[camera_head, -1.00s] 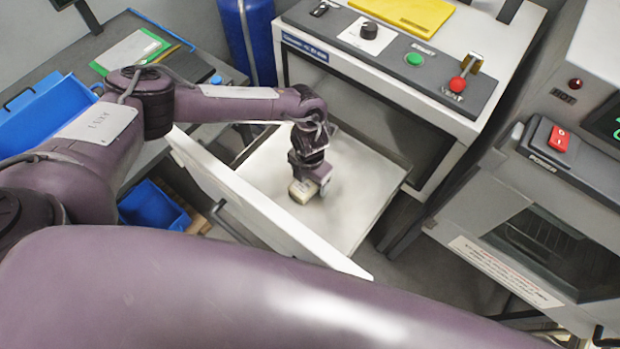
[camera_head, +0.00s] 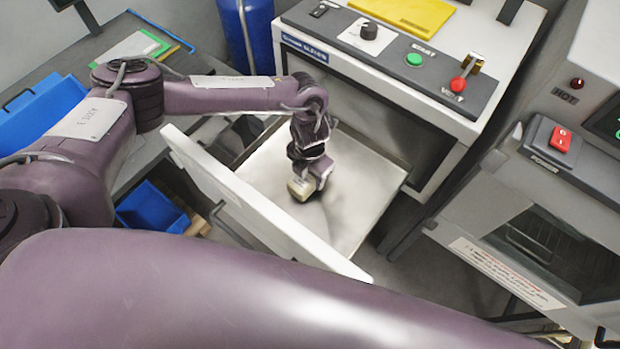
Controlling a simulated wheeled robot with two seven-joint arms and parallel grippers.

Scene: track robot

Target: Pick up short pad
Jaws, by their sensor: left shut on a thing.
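A short cream-coloured pad (camera_head: 299,190) is at the tip of my left gripper (camera_head: 306,182), inside the open drawer (camera_head: 350,205). The left gripper points down into the drawer and is shut on the pad. The gripper's own wrist hides part of the pad. I cannot tell whether the pad touches the drawer floor or hangs a little above it. My right gripper is not in view.
The drawer's white front panel (camera_head: 255,210) stands between my body and the gripper. A machine with a button panel (camera_head: 400,55) rises behind the drawer. A grey oven-like unit (camera_head: 545,210) is at right. Blue bins (camera_head: 152,207) are at left.

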